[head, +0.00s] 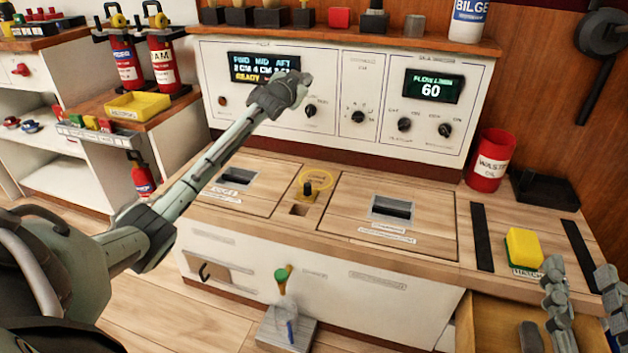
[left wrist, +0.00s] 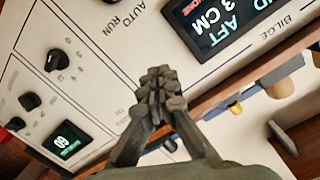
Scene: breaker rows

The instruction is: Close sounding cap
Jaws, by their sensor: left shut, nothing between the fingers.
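A round yellow cap fitting (head: 316,183) with a dark knob sits in the wooden counter, between two hatch panels. I take it for the sounding cap; its lettering is too small to read. A small square recess lies just in front of it. I cannot tell whether the cap is open or closed. My left gripper (head: 304,80) is above and behind it, in front of the control panel and apart from the cap. In the left wrist view its fingers (left wrist: 158,76) are together and empty. My right gripper (head: 583,280) is at the lower right with its fingers apart.
The control panel (head: 330,130) carries two displays and several knobs. A red waste oil can (head: 491,160) and a yellow sponge-like block (head: 523,248) stand at right. An open drawer (head: 480,325) is below. The counter around the cap is clear.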

